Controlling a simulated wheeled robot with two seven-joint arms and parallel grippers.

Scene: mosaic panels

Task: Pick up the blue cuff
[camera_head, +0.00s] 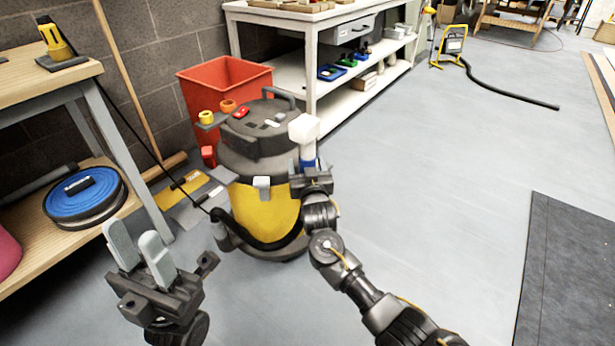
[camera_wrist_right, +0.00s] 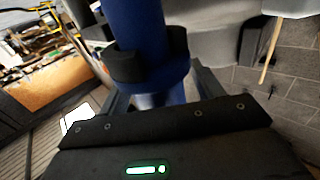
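In the right wrist view the blue cuff (camera_wrist_right: 137,25) is a blue cylinder with a wider rim. Dark finger parts of my right gripper (camera_wrist_right: 152,60) press on both sides of it, so the gripper looks shut on it. My left gripper (camera_head: 135,240) is open and empty at the lower left, pale fingers pointing up.
A red bin (camera_head: 225,75) stands behind the vacuum. A wooden bench (camera_head: 35,82) is at the left, with a blue reel (camera_head: 85,188) on its lower shelf. A white shelf unit (camera_head: 345,95) stands behind. The floor (camera_head: 430,170) at right is clear up to a dark mat (camera_head: 570,270).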

